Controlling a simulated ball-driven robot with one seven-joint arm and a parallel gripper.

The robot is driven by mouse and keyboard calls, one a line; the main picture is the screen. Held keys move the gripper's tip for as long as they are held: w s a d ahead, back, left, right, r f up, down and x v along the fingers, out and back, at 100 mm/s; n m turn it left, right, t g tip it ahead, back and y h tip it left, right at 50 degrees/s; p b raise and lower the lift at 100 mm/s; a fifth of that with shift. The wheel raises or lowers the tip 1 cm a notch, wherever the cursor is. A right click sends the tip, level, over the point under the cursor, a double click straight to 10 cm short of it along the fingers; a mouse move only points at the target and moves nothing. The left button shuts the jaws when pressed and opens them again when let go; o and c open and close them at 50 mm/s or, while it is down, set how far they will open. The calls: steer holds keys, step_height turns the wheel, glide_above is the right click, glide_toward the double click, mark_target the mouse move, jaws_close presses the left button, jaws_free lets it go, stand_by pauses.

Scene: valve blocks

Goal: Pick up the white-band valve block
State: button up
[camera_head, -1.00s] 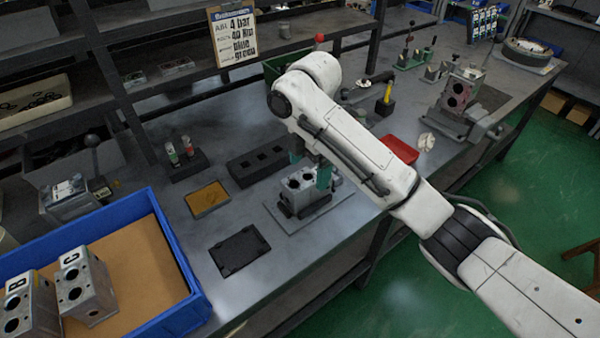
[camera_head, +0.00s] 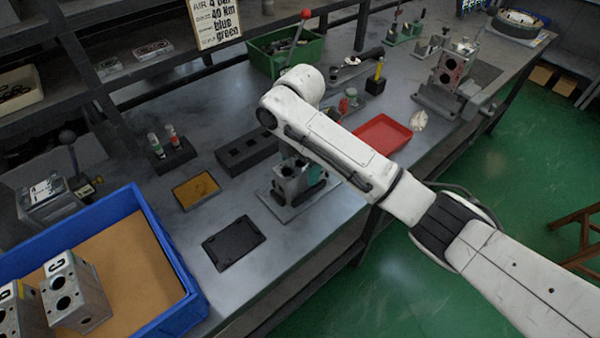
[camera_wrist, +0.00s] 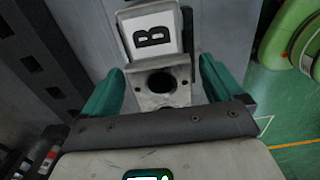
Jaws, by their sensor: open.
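A grey metal valve block (camera_head: 290,182) sits on a flat plate on the bench, partly hidden under my arm. In the wrist view this block (camera_wrist: 160,85) shows a white face with a black letter B and a round dark bore. My gripper (camera_wrist: 162,70) is open, its two teal fingers one on each side of the block. Whether either finger touches it, I cannot tell. In the head view my gripper (camera_head: 312,168) is mostly hidden behind the arm, with a bit of teal showing beside the block.
A blue bin (camera_head: 165,250) at the left holds a block marked C (camera_head: 78,290) and another block (camera_head: 15,310) with a yellow mark. A black rectangular plate (camera_head: 233,243), an orange-brown pad (camera_head: 197,190), a black holed rack (camera_head: 250,153) and a red tray (camera_head: 382,134) lie nearby.

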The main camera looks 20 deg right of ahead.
steer(key=shift+f, duration=1.2)
steer(key=shift+c, duration=0.4)
jaws_close()
steer(key=shift+r, duration=0.15)
